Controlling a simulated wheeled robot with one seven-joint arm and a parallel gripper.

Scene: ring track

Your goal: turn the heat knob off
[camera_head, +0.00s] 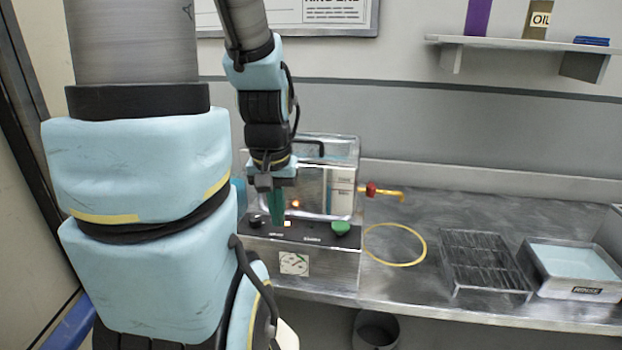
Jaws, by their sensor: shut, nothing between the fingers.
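The metal machine (318,257) stands on the steel counter, with a clear-fronted chamber above a black control strip (310,234). A green knob (341,228) sits at the right of the strip, and a dark knob (256,221) sits at its left end. The labels are too small to read, so I cannot tell for sure which one is the heat knob. My gripper (276,218) points down in front of the machine, its teal fingers shut and empty near the left part of the strip. Whether the fingertips touch anything there is unclear.
A red valve (371,190) on a yellow pipe sticks out at the machine's right. A yellow ring (425,246), a wire rack (482,262) and a tray of light blue liquid (573,263) are farther right. A shelf (520,43) hangs above. My arm blocks the left side.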

